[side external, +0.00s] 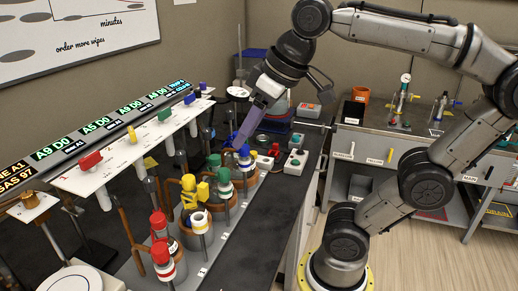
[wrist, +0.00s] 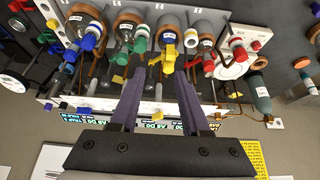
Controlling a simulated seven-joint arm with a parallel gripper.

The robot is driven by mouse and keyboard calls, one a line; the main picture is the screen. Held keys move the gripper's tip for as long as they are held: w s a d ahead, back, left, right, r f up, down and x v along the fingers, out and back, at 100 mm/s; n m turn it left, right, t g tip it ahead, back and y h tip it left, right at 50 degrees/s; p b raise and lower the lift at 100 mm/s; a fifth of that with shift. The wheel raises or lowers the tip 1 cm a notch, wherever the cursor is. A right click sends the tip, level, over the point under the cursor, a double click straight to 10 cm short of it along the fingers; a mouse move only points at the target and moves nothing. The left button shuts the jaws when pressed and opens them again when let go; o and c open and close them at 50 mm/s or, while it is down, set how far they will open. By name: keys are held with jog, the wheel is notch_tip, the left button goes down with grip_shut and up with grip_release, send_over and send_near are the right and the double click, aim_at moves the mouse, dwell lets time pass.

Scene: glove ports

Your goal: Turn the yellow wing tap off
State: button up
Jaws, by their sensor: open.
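A yellow winged piece (side external: 190,190) stands among the capped vessels in the front row in the side view. A yellow winged piece (wrist: 168,60) also shows just beyond my fingertips in the wrist view. A smaller yellow piece (side external: 150,162) sits below the white shelf, and a yellow piece (wrist: 158,115) shows between my fingers near the display strip. I cannot tell for certain which is the wing tap. My gripper (side external: 240,144) is open, pointing down above the far end of the vessel row. In the wrist view my gripper (wrist: 160,75) has both fingers apart and nothing held.
A white shelf (side external: 120,160) with red, green and blue handles runs above the row. Red-, green- and blue-capped vessels crowd close together. Grey switch boxes (side external: 295,162) stand to the right. The dark bench strip (side external: 245,230) in front is clear. A back bench (side external: 390,145) holds more fittings.

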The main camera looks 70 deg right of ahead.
jog(key=s+f, duration=0.1)
jog(key=f, duration=0.1)
jog(key=s+f, duration=0.1)
jog(key=shift+s+f, duration=0.1)
jog(key=shift+f, duration=0.3)
